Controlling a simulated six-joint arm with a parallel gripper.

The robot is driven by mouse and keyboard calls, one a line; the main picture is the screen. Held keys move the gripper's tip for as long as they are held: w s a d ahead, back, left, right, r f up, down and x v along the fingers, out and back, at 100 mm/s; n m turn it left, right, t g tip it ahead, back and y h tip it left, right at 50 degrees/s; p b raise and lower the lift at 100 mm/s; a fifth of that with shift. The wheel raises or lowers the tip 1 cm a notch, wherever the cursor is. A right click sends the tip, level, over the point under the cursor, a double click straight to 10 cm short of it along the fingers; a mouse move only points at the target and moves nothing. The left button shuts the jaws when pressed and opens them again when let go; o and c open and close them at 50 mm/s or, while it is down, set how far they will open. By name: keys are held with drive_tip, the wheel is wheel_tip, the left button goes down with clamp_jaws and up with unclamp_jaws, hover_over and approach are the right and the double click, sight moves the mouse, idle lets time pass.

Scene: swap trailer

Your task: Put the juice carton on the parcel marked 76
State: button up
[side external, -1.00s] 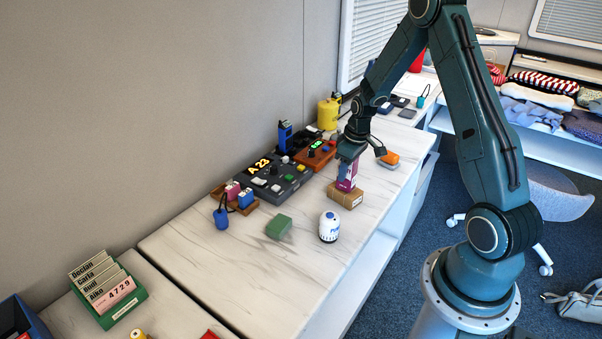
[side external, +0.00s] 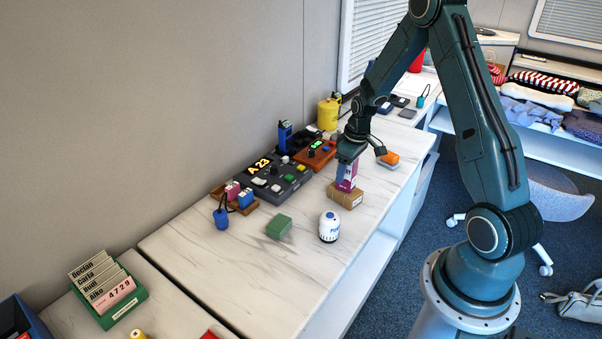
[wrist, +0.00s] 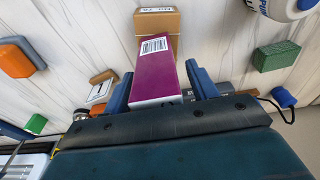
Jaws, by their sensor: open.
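The juice carton (side external: 345,178) is a purple box with a white barcode label, standing on the brown parcel (side external: 345,196) on the marble counter. In the wrist view the carton (wrist: 154,72) is between the two blue fingers of my gripper (wrist: 161,88), with a gap on each side. My gripper (side external: 350,158) is open and directly above and around the carton's top. The parcel (wrist: 158,22) shows beyond the carton with a label on its edge that seems to read "No 76". The carton's contact with the parcel is partly hidden.
A dark panel showing A 23 (side external: 273,178) and an orange device (side external: 315,155) lie behind. An orange-topped block (side external: 388,159) is at right.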

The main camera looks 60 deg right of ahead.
drive_tip(key=r, duration=0.4)
drive_tip(key=s+r, duration=0.1)
drive_tip(key=r, duration=0.6)
drive_tip(key=shift+s+r, duration=0.35)
drive_tip(key=shift+a+r, duration=0.35)
drive_tip(key=shift+r, duration=0.05)
drive_tip(key=s+a+r+t, duration=0.1)
drive_tip(key=s+a+r, duration=0.2)
drive_tip(key=a+r, duration=0.35)
drive_tip(key=s+a+r+t, duration=0.1)
drive_tip(key=s+a+r, duration=0.2)
drive_tip(key=a+r, duration=0.35)
drive_tip(key=s+a+r+t, duration=0.1)
drive_tip(key=s+a, duration=0.9)
drive_tip(key=s, duration=0.2)
drive_tip(key=shift+s+a+t, duration=0.15)
drive_tip(key=shift+s+t, duration=0.15)
drive_tip(key=shift+t, duration=0.1)
